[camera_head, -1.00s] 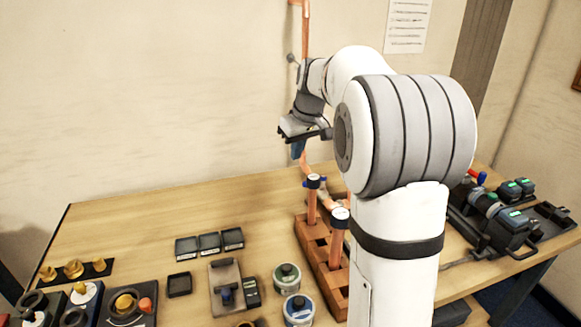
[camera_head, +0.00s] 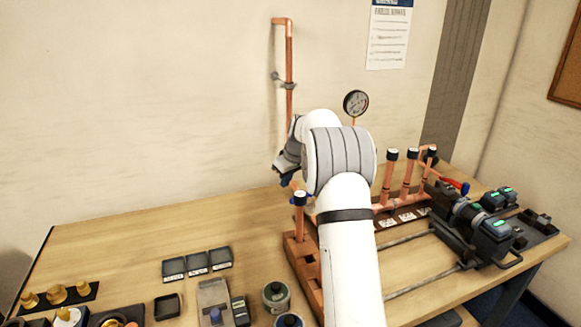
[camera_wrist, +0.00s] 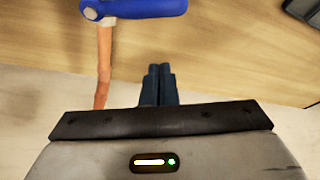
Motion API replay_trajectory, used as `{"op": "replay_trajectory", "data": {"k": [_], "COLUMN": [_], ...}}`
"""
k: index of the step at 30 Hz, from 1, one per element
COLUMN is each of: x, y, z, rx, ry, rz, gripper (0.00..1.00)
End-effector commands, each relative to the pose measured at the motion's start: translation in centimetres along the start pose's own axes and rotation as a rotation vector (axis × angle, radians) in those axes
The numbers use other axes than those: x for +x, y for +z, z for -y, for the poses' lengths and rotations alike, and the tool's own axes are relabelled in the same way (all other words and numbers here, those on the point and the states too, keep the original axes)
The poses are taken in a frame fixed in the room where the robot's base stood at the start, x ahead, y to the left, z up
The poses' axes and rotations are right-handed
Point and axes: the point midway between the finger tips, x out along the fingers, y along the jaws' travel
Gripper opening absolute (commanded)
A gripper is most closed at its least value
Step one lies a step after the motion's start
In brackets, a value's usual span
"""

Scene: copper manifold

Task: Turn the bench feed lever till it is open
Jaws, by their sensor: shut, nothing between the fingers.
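The bench feed lever (camera_wrist: 145,8) has a blue handle and shows at the top of the wrist view. It lies across the copper pipe (camera_wrist: 104,65), with a pale bolt head near its left end. In the head view only small blue bits show near a black-capped pipe, partly hidden, and I cannot tell how far it is turned. My gripper (camera_wrist: 158,71) is shut and empty, its dark fingertips just below the blue handle in the wrist picture, apparently apart from it. In the head view my gripper (camera_head: 284,170) is low over the bench near the wall, fingertips hidden.
A wooden rack (camera_head: 299,258) with a capped copper pipe stands close to my arm. Behind are a pressure gauge (camera_head: 355,103) and several upright capped pipes (camera_head: 389,178). Clamping equipment (camera_head: 480,225) is at right. Small trays (camera_head: 198,262) and jars lie at front left. The back-left bench is clear.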

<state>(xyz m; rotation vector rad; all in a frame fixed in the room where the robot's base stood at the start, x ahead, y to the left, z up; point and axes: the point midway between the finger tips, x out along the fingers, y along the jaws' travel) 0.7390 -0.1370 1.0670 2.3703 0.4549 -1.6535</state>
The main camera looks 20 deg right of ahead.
Motion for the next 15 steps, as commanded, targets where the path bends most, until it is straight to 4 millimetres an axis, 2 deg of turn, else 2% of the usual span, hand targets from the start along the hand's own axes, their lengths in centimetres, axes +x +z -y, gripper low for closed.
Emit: {"op": "replay_trajectory", "data": {"k": [1,9,15], "x": [1.0,0.3,0.3], "y": [0.0,3.2,3.9], "z": [0.1,0.1,0.1], "rx": [0.001,0.001,0.000], "ry": [-0.003,0.000,0.000], "rz": [0.003,0.001,0.000], "gripper": [0.00,0.00,0.00]}}
